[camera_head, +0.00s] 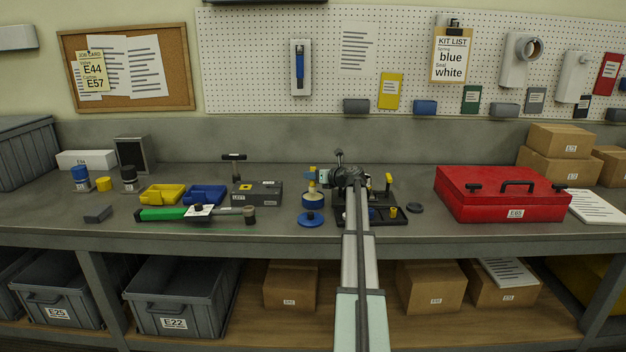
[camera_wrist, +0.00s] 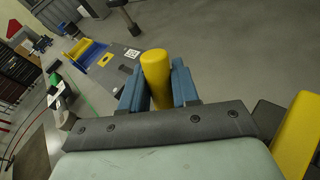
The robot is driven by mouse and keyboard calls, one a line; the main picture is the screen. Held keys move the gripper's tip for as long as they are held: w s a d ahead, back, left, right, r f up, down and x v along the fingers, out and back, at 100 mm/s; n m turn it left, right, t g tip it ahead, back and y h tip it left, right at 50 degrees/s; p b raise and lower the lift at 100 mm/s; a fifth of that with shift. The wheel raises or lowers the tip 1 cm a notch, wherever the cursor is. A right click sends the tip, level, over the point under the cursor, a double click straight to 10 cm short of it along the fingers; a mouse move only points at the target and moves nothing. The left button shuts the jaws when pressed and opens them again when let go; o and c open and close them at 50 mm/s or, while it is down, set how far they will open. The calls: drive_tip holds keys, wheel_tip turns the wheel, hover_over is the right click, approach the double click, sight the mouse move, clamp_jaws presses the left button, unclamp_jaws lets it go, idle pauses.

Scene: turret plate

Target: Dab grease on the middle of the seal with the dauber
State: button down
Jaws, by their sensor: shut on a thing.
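My gripper (camera_head: 322,178) is shut on a yellow cylindrical handle, which I take to be the dauber (camera_wrist: 157,78); it stands between the blue fingers in the wrist view. A blue lid with a knob (camera_head: 311,220) lies on the bench in front of the pot. A black plate fixture (camera_head: 388,219) with yellow-topped parts is right of the pot, partly behind my arm. I cannot make out the seal.
A dark grey block (camera_head: 268,193) stands left of the pot, with blue (camera_head: 205,194) and yellow (camera_head: 162,194) trays beyond. A dark round disc (camera_head: 414,208) lies right of the fixture. A red case (camera_head: 500,205) is farther right. The bench between disc and case is clear.

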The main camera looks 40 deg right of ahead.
drive_tip(key=shift+r, duration=2.8)
